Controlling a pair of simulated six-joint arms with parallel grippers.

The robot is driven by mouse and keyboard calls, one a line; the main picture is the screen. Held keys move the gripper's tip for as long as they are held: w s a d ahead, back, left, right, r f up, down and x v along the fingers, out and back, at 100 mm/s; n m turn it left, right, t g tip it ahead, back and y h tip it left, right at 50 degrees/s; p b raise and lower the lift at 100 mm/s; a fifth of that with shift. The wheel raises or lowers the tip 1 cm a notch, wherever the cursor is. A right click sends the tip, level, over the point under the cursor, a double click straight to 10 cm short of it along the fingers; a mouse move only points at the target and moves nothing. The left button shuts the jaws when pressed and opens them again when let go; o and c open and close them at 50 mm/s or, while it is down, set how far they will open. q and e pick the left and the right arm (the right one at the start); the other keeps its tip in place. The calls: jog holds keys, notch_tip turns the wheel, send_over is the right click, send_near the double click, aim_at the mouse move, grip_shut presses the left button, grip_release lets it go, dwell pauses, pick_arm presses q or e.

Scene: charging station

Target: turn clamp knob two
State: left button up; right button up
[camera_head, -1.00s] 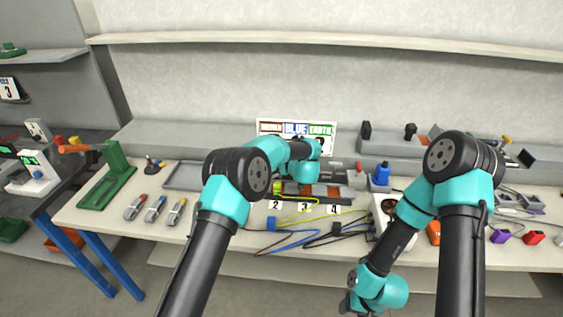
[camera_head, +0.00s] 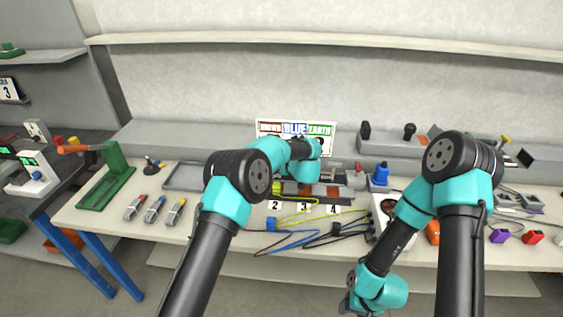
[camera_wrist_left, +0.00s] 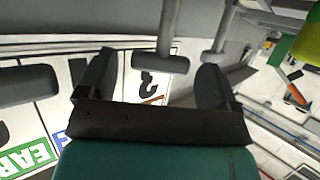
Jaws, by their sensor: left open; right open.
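In the left wrist view, my left gripper (camera_wrist_left: 156,70) is open, with its two black fingers spread. A grey T-shaped clamp knob (camera_wrist_left: 174,64) shows between and beyond the fingertips; I cannot tell whether they touch it. A card with a dark digit, probably a 2, lies behind it. A second grey knob (camera_wrist_left: 214,58) is just to the right, partly behind the right finger, and another (camera_wrist_left: 25,88) is at the left. In the head view, my left arm hides the gripper and the knobs. The number card 2 (camera_head: 275,205) shows there. My right gripper (camera_head: 352,302) is open and empty, low at the bottom.
Loose wires (camera_head: 300,240) lie in front. A colour-name sign (camera_head: 296,129) stands behind. A grey tray (camera_head: 184,176) lies left.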

pick_arm(q)
jog(key=v, duration=1.7)
jog(key=shift+s, duration=0.15)
jog(key=shift+d+r, duration=0.1)
jog(key=shift+r, duration=0.05)
jog(key=shift+c, duration=0.4)
